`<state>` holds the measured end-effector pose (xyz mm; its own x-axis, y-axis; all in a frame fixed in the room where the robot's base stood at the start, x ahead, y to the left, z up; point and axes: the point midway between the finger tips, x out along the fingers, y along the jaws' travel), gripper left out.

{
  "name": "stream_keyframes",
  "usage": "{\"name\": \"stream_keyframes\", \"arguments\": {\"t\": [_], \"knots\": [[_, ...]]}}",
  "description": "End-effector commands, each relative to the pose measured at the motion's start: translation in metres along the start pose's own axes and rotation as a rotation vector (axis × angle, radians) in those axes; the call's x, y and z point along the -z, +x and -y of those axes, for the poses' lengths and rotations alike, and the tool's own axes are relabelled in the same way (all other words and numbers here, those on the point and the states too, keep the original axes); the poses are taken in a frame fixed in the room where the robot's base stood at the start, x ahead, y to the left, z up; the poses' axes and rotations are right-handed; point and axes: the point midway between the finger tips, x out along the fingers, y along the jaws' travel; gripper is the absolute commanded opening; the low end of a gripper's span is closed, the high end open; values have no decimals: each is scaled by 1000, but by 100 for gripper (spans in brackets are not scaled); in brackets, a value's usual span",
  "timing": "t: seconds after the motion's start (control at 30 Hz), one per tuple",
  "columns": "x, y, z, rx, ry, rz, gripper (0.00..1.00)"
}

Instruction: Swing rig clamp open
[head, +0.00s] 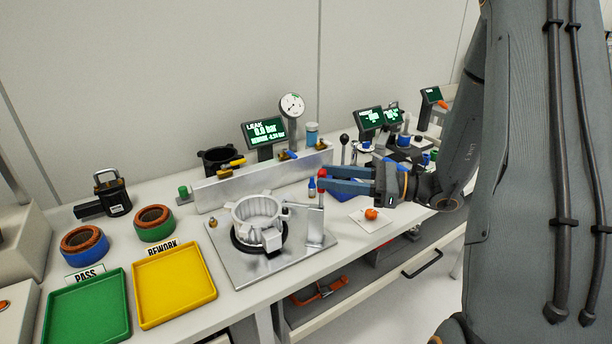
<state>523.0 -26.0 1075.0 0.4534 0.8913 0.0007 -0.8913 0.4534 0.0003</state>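The leak test rig has a grey metal plate (230,262). A pale ribbed stator housing (257,212) sits upright on it, on a black ring (240,246). The rig clamp (315,222) stands at the plate's right side, with an arm reaching left toward the housing's rim. A red knob (322,173) shows at the top of the clamp's handle. My gripper (324,179) comes in from the right with its two blue fingers pointing left, tips at the red knob. The fingers look apart, but whether they grip the handle cannot be told.
A green PASS tray (88,311) and yellow REWORK tray (174,286) lie at the front left. Behind the rig are a metal rail (245,182), a gauge (292,106) and a LEAK display (264,133). A white pad with an orange item (371,214) lies right of the clamp.

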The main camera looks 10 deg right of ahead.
Motion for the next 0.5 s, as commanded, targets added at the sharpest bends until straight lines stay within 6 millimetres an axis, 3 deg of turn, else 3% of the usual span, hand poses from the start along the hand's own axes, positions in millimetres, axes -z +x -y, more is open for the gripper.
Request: {"name": "stream_keyframes", "arguments": {"t": [0.3, 0.5], "knots": [[-2, 47, -1, -2, 1, -1, 39], [-1, 63, -1, -1, 0, -1, 39]]}}
